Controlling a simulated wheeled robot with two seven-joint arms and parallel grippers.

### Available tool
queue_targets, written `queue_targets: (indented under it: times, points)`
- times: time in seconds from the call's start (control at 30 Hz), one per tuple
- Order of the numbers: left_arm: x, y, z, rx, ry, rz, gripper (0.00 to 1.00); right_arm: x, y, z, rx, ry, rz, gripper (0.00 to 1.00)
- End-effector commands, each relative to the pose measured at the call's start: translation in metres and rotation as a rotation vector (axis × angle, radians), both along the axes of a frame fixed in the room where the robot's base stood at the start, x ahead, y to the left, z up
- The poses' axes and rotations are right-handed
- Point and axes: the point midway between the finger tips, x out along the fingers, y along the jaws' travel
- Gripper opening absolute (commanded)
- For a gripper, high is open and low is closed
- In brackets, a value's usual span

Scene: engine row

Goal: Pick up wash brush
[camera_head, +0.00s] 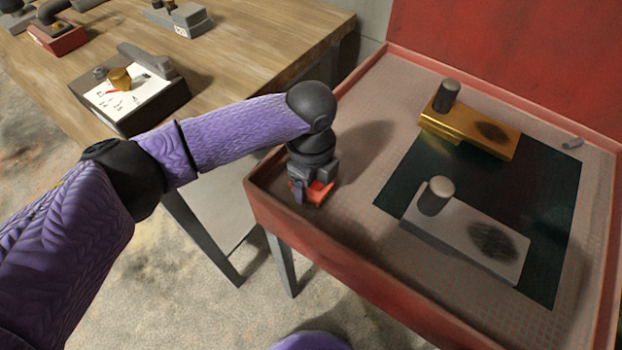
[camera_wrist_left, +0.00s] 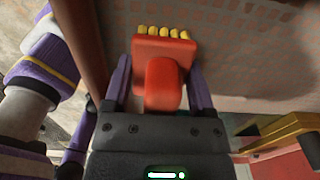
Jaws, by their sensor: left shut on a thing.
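The wash brush (camera_wrist_left: 165,72) is red with a row of yellow bristle tufts. In the left wrist view it sits between the two purple fingers of my left gripper (camera_wrist_left: 163,88), which is shut on it. In the head view my left gripper (camera_head: 312,187) points down at the near left corner of the red-rimmed wash table, and a red part of the brush (camera_head: 320,191) shows beside it. The rest of the brush is hidden by the gripper. I cannot tell whether the brush touches the table surface. My right gripper is not in view.
The red-rimmed table (camera_head: 330,238) holds a gold block (camera_head: 465,135) and a grey block (camera_head: 462,235), each with a knob and a dark smudge, on a dark mat (camera_head: 555,190). A wooden table (camera_head: 240,40) with several devices stands left.

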Motion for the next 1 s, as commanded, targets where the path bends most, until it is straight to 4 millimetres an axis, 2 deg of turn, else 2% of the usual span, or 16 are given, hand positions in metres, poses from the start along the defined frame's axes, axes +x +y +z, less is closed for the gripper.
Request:
queue_targets:
  times: [0.17,0.23,0.5,0.6,0.7,0.9,0.93,1.0]
  points:
    - [0.000,0.000,0.001,-0.001,-0.001,0.000,0.07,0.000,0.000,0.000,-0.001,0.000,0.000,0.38]
    - [0.000,0.000,0.007,-0.001,-0.002,0.000,0.07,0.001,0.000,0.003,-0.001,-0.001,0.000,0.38]
    - [0.000,0.000,0.078,-0.002,-0.004,-0.001,0.07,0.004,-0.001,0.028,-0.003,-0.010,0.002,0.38]
    - [0.001,0.000,0.094,-0.001,-0.003,0.000,0.07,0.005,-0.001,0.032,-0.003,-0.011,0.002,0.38]
    - [0.000,0.000,0.101,-0.001,-0.001,0.000,0.07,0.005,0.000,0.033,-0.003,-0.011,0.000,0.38]
    - [0.000,0.000,0.100,-0.001,0.001,0.000,0.07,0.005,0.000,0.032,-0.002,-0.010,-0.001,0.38]
    - [0.000,0.000,0.100,-0.001,0.001,0.000,0.69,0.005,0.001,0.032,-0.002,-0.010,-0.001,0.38]
    - [0.000,0.000,0.100,-0.001,0.001,0.000,0.55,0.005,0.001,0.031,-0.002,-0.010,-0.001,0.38]
